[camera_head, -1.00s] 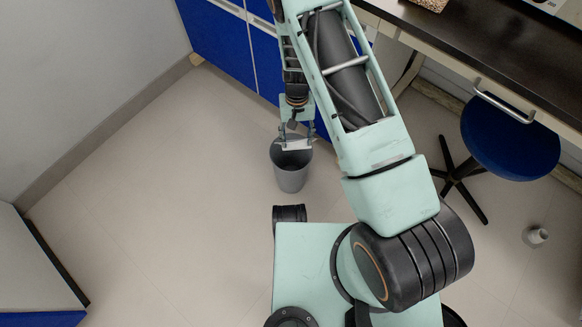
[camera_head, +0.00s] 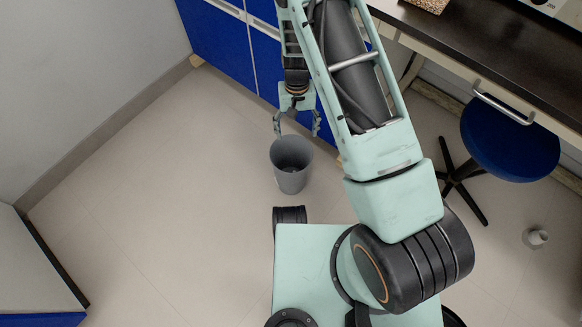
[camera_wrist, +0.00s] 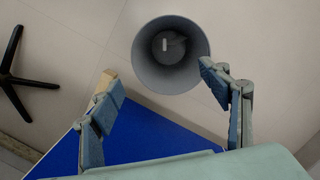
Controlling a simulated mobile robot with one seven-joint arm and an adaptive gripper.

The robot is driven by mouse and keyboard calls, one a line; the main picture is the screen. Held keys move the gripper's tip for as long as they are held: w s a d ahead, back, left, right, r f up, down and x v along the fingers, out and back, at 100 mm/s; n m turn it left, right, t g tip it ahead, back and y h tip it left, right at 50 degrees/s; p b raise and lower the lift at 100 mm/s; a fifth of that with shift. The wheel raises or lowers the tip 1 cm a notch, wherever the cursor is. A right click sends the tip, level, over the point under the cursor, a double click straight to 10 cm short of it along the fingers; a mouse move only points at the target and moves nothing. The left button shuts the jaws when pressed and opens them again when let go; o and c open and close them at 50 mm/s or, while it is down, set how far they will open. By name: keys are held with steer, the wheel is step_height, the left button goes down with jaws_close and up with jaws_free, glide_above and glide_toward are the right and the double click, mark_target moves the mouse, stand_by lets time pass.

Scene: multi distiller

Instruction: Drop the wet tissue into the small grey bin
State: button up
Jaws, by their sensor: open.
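The small grey bin (camera_head: 293,179) stands upright on the floor in the head view, and I look down into it in the wrist view (camera_wrist: 148,72). A small white piece, which appears to be the wet tissue (camera_wrist: 166,44), lies at the bottom of the bin in the wrist view. I cannot make it out clearly in the head view. My gripper (camera_head: 297,127) is open and empty, with its fingers spread just above and behind the bin's rim. In the wrist view my gripper (camera_wrist: 155,74) has its right fingertip overlapping the bin's rim in the picture.
Blue cabinets (camera_head: 226,45) stand close behind my gripper. A dark-topped bench (camera_head: 480,50) and a blue stool (camera_head: 512,140) are at the right. A small pale object (camera_head: 536,237) lies on the floor at the far right. The floor left of the bin is clear.

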step_height(320, 180, up, 7)
steer(key=w, duration=0.1)
steer(key=shift+r, duration=0.15)
stand_by(0.4)
